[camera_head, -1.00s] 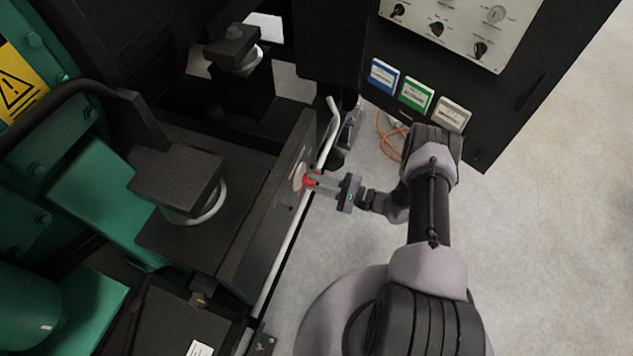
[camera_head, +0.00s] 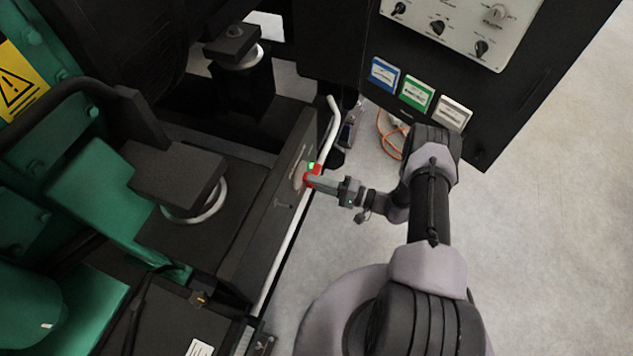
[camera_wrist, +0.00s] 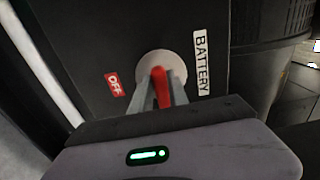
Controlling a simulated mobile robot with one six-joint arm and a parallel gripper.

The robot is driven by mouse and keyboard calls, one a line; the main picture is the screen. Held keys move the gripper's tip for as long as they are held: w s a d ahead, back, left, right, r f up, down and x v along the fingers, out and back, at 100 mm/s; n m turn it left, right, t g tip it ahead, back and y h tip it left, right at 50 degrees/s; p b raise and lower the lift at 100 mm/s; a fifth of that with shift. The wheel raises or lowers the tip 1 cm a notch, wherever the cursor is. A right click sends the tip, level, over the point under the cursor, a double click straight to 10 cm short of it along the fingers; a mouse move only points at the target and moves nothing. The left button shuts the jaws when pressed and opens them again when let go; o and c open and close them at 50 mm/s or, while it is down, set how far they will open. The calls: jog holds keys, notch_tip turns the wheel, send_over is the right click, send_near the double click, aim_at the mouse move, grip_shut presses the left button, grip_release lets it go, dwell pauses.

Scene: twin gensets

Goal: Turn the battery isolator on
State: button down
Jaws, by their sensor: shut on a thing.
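The battery isolator is a red handle (camera_wrist: 160,86) on a pale round plate (camera_wrist: 162,63), set in a dark panel (camera_wrist: 100,40). In the wrist view a red OFF label (camera_wrist: 115,85) is left of it and a white BATTERY label (camera_wrist: 202,62) is right of it. My gripper (camera_wrist: 160,95) is shut on the red handle, with a finger on each side. In the head view the gripper (camera_head: 312,181) reaches the red handle from the right, and a small green patch (camera_head: 312,166) shows just above it. No ON label is visible in the wrist view.
A white rail (camera_head: 290,240) runs along the panel close to my gripper. A control cabinet (camera_head: 540,90) with knobs and blue, green and white labels stands at the upper right. An orange cable (camera_head: 385,143) lies on the floor. The floor at right is clear.

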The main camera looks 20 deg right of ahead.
dwell(0.4)
jog(key=c, duration=1.3)
grip_release()
jog(key=p+v, duration=0.2)
jog(key=v, duration=1.5)
jog(key=shift+s+d+p, duration=0.15)
jog(key=shift+p, duration=0.15)
